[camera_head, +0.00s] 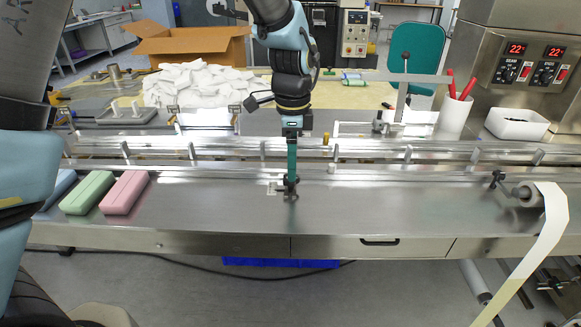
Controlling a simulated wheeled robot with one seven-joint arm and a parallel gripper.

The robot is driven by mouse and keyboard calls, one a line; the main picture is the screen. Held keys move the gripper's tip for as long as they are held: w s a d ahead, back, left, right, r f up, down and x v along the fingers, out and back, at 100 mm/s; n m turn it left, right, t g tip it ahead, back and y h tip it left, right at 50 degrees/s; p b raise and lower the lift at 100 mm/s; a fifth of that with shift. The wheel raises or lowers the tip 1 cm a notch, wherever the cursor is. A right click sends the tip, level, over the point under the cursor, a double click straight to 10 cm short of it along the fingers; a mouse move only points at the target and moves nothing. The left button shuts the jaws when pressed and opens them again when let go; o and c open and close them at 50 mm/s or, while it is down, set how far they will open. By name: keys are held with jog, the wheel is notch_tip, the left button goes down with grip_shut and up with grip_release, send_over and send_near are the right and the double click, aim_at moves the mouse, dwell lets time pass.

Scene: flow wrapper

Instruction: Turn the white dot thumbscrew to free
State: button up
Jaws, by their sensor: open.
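My arm reaches down from the top centre. My gripper (291,181) points straight down over the front steel deck, and its narrow teal end is seen nearly edge-on. Its tips meet a small dark fitting (291,193) in the picture, and I cannot tell touching from just above. A small pale plate shows just left of that fitting. A small whitish knob (331,168) stands at the front rail, right of my gripper. I cannot make out a white dot on any part, so which one is the thumbscrew is unclear.
Long guide rails (400,151) with several brackets run behind my gripper. Green (88,192) and pink (126,192) blocks lie at the deck's left. A film roll (529,195) and a dark clamp (498,178) are at right. The deck (400,205) between is mostly clear.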

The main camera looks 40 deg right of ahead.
jog(key=shift+f, duration=1.65)
jog(key=shift+s, duration=0.1)
grip_shut()
